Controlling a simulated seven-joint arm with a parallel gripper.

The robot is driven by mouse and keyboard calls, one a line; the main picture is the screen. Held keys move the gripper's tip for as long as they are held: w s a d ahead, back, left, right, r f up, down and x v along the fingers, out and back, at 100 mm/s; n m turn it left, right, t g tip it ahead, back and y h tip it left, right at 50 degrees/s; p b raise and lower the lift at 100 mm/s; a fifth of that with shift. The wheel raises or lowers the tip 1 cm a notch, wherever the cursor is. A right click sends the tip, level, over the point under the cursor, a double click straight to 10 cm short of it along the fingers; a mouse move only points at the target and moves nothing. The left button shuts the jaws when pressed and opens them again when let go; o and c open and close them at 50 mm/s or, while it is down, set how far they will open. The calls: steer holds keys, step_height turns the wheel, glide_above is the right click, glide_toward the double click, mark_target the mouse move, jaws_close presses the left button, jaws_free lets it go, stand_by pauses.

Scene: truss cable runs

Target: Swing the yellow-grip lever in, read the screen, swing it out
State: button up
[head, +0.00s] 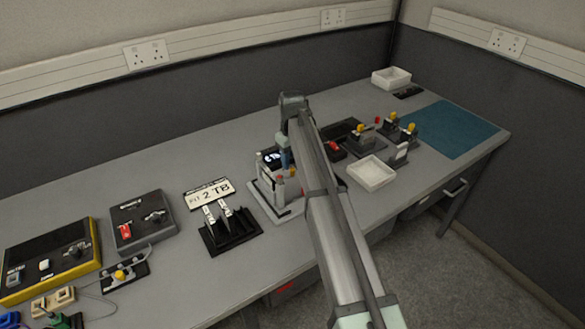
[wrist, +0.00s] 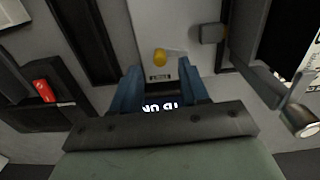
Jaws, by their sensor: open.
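The device with a small lit screen (head: 272,157) stands mid-bench in the head view, on a pale base (head: 262,200). The screen (wrist: 160,106) shows in the wrist view with white characters, upside down and partly hidden by my gripper. A yellow grip (wrist: 160,57) shows in the wrist view above a pale panel with a small dark label; its lever arm cannot be made out. My gripper (wrist: 160,88) is open, its blue fingers apart with nothing held. The yellow grip lies beyond the fingertips, seemingly untouched. In the head view my arm hides part of the device.
A black stand with two levers and a number sign (head: 209,194) stands left of the device. Yellow-knobbed units (head: 360,130) and a white tray (head: 371,173) lie to the right. A blue mat (head: 455,130) lies at the far right, largely clear.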

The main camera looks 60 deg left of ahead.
mark_target(292, 169)
steer(key=shift+f, duration=2)
steer(key=shift+c, duration=0.2)
jaws_close()
